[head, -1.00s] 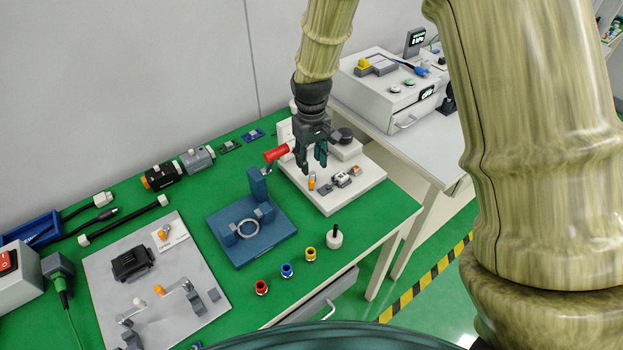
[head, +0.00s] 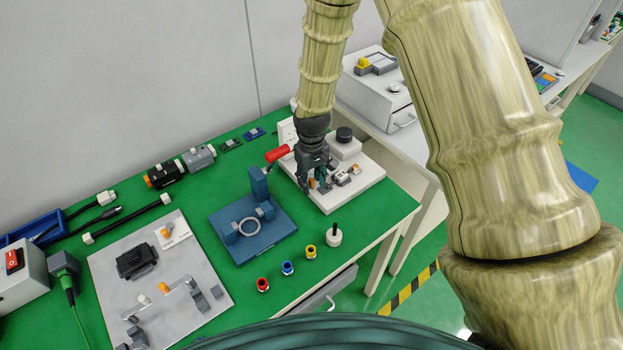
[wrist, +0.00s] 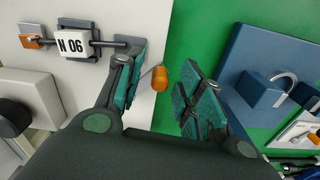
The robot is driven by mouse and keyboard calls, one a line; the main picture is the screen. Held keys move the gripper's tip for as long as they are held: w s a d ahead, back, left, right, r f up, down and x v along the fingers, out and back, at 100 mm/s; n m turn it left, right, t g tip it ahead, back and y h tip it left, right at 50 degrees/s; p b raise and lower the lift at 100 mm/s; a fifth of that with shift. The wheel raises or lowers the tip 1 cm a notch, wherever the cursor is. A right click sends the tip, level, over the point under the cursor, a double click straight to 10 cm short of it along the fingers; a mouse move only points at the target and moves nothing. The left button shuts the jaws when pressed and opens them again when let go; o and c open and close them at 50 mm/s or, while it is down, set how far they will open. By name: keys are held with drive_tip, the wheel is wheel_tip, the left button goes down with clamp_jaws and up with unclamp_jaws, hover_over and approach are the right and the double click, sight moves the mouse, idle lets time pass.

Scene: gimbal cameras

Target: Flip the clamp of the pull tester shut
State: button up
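The pull tester is a white base plate (head: 335,203) near the right end of the green bench; its block marked "N 06" (wrist: 74,43) sits on a rod in the wrist view. The clamp's lever ends in an orange knob (wrist: 160,78), standing up from the plate's edge. My gripper (wrist: 163,95) is open, with one finger pad on each side of the knob; a gap shows on the right, while the left pad is close to the lever. In the head view my gripper (head: 314,184) is low over the plate and hides most of the clamp.
A black knob (head: 344,134) on a white block is behind. Red, blue and yellow fittings (head: 310,252) and a white peg base (head: 334,238) stand in front.

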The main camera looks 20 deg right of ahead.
clamp_jaws()
idle(0.3)
drive_tip(key=d+n, duration=0.1)
drive_tip(key=n, duration=0.1)
drive_tip(key=d+n, duration=0.1)
drive_tip(key=n, duration=0.1)
drive_tip(key=shift+s, duration=0.15)
drive_tip(key=shift+d+n+p, duration=0.3)
drive_tip(key=shift+d+n, duration=0.2)
drive_tip(key=shift+n, duration=0.5)
drive_tip(key=shift+d+n+p, duration=0.25)
drive_tip(key=shift+d+n, duration=0.2)
drive_tip(key=shift+n, duration=0.55)
drive_tip(key=shift+d, duration=0.1)
unclamp_jaws()
